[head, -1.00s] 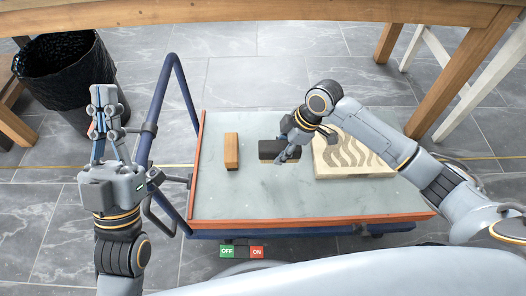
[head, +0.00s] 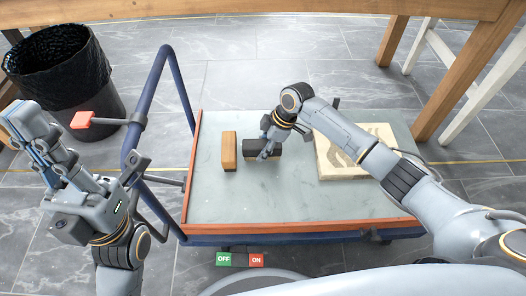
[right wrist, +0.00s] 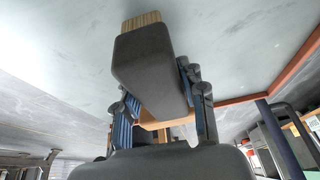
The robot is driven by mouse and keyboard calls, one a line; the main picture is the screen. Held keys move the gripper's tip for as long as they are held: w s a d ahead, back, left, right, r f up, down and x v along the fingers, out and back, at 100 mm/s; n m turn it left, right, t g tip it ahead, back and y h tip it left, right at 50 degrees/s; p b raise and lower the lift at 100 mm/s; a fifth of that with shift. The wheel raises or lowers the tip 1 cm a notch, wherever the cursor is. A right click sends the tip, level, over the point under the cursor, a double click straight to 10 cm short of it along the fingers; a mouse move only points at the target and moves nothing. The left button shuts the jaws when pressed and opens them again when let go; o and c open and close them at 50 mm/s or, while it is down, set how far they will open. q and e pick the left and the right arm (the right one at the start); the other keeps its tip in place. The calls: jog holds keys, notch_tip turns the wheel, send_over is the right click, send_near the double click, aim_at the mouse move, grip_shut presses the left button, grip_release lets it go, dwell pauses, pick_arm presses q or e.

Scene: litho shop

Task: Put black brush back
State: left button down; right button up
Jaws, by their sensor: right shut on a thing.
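The black brush (head: 263,149) is held in my right gripper (head: 269,142) over the cart top, just right of an upright-looking orange-brown block (head: 229,151). A narrow gap shows between them. In the right wrist view the brush (right wrist: 150,68) has a dark body with tan bristles at its far end, and the gripper fingers (right wrist: 160,112) close on its two sides. I cannot tell whether the brush touches the cart top. My left gripper (head: 24,118) is empty at the far left, away from the cart top; its finger gap is hard to judge.
The cart top (head: 300,205) has a red-brown rim and a blue handle (head: 160,85) on its left. A pale board with wavy pattern (head: 335,160) lies to the right, partly behind my arm. A black bin (head: 65,75) stands at left. The cart's front middle is clear.

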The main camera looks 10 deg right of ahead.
jog(key=shift+f, duration=0.45)
jog(key=shift+r, duration=0.15)
jog(key=o, duration=1)
